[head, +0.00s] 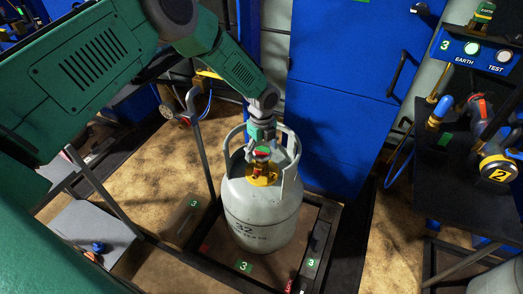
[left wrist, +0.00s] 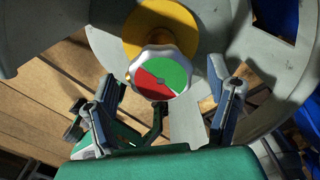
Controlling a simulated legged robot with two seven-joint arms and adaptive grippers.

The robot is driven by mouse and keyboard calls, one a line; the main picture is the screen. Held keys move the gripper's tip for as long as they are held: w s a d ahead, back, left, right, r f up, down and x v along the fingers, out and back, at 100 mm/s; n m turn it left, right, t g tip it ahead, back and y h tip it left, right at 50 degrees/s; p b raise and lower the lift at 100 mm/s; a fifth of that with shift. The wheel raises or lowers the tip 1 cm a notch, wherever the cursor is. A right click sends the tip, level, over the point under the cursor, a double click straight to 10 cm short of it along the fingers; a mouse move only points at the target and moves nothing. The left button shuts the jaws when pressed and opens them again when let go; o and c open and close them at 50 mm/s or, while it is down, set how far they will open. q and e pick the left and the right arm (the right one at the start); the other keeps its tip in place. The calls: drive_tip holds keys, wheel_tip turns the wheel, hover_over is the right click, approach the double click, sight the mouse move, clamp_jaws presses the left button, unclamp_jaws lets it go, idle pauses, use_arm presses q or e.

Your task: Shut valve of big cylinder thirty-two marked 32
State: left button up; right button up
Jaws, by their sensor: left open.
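The big grey cylinder (head: 262,217) marked 32 stands upright on a dark framed platform, with a collar of handles around its top. Its valve has a yellow body (head: 262,176) and a silver-rimmed knob with a red and green face (left wrist: 162,78). My left gripper (head: 262,140) points down from above, close over the valve inside the collar. In the left wrist view its two fingers are spread wide, one to each side of the knob, with gaps between them and it. Contact with the knob is not visible. My right gripper is not in view.
The platform (head: 318,238) carries green labels marked 3. A blue cabinet (head: 340,85) stands behind. At right is a dark bench (head: 450,185) with an EARTH TEST box (head: 478,52). The collar (head: 290,160) rises close around the gripper.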

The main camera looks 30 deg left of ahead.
sight(261, 151)
use_arm(q)
wheel_tip(261, 151, up, 12)
drive_tip(key=shift+f, duration=0.2)
drive_tip(key=shift+a, duration=0.1)
idle(0.4)
